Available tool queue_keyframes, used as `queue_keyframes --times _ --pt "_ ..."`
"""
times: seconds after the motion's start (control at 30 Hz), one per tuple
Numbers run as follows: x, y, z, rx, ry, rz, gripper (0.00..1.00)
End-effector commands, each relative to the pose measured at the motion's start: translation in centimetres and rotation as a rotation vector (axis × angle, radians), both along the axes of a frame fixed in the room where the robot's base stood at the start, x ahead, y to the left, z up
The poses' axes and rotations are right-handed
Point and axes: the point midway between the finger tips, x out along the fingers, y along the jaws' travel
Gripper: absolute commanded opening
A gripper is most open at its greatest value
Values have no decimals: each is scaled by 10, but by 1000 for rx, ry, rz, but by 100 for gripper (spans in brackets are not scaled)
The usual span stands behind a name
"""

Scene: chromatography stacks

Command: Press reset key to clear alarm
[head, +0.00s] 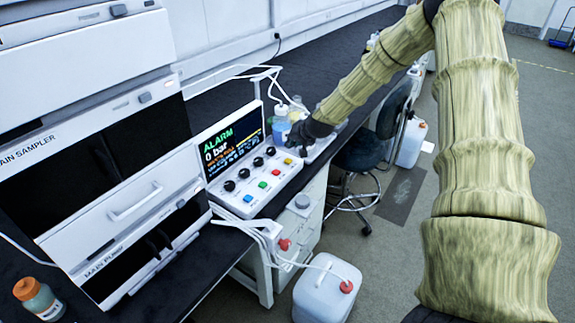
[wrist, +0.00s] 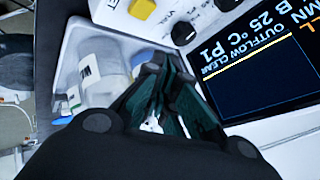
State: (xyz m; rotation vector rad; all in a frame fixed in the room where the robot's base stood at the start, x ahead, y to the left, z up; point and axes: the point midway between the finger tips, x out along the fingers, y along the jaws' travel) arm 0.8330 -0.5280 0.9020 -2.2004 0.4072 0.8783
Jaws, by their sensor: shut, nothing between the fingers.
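The control panel (head: 268,182) stands on the dark bench, its screen (head: 232,140) reading "ALARM" and "0 bar". Its sloped face has a row of black knobs and a row of blue, green, red and yellow (head: 288,160) keys. The yellow key also shows in the wrist view (wrist: 142,8). My gripper (head: 303,150) is shut and empty over the panel's far right end. In the wrist view its fingertips (wrist: 165,65) are beside a partly hidden label ending in "ET". The fingers cover what lies beneath, so I cannot tell whether they touch a key.
A white tray with bottles (wrist: 92,75) lies close beside the panel and my fingers. White stacked modules (head: 125,180) stand to the left, with an orange-capped bottle (head: 38,298) in front. White tubes loop around the panel. A jug (head: 325,290) and stool (head: 365,150) stand on the floor.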

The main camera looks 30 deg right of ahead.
Motion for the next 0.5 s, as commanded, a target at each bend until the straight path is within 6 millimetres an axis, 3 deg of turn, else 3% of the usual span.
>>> queue_keyframes --times 0.2,0.5 --pt "1 1 -29 0 1 1 0" --pt "1 2 -43 0 0 2 0"
